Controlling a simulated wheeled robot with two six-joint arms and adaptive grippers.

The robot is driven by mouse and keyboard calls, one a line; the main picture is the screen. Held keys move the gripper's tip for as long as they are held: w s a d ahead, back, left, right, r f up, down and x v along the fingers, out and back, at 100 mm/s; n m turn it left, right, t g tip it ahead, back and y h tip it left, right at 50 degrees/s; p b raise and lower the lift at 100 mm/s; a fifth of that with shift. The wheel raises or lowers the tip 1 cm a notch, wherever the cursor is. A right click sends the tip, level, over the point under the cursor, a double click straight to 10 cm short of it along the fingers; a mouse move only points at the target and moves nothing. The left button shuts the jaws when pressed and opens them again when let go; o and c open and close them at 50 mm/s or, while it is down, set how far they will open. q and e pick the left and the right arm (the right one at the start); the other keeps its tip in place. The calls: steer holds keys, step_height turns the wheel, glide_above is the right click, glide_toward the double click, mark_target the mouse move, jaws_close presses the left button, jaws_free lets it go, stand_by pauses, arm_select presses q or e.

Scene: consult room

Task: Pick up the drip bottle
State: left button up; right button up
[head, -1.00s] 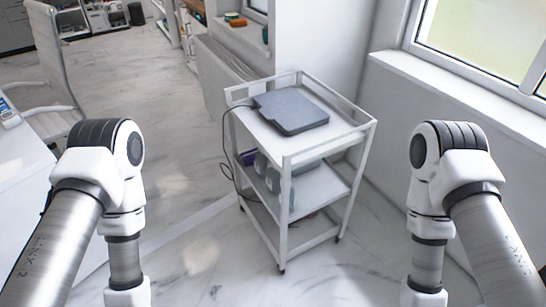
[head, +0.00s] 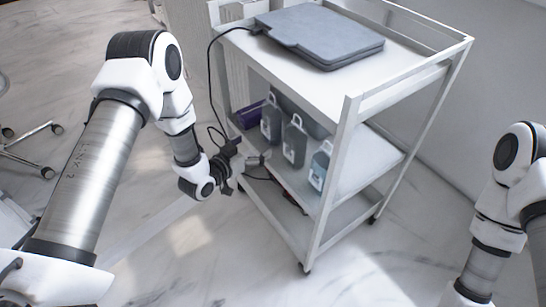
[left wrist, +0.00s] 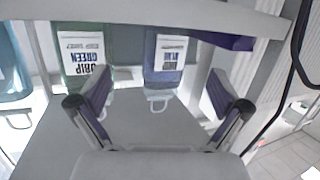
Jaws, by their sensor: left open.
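Several grey drip bottles with pale labels stand on the middle shelf of a white cart. In the head view, bottles show at the shelf's left (head: 271,128), middle (head: 294,146) and nearer corner (head: 318,170). My left gripper (head: 242,160) is open and empty at the shelf's open side, with the bottles ahead; in the wrist view its fingers (left wrist: 160,88) are spread apart. My right gripper is out of frame.
The cart's top (head: 300,80) carries a flat grey device (head: 325,38) with a black cable hanging down the left side. A purple box (head: 249,114) sits beside the bottles. A white cart post (head: 332,185) stands near the closest bottle.

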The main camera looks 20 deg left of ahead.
mark_target(267, 128)
arm_select(q)
steer(key=w+t+b, duration=0.1)
steer(key=w, duration=0.1)
steer(key=w+m+t+h+b, duration=0.1)
steer(key=w+b, duration=0.1)
steer(key=shift+a+f+h, duration=0.1)
steer(key=shift+a+h, duration=0.05)
steer(key=shift+h, duration=0.15)
steer(key=b+x, duration=0.1)
steer(key=x, duration=0.1)
steer(key=b+x, duration=0.1)
steer(key=x, duration=0.1)
steer(key=b+x, duration=0.1)
steer(key=x, duration=0.2)
steer(key=shift+r, duration=0.5)
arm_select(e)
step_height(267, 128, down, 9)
arm_select(q)
steer(key=c, duration=1.4)
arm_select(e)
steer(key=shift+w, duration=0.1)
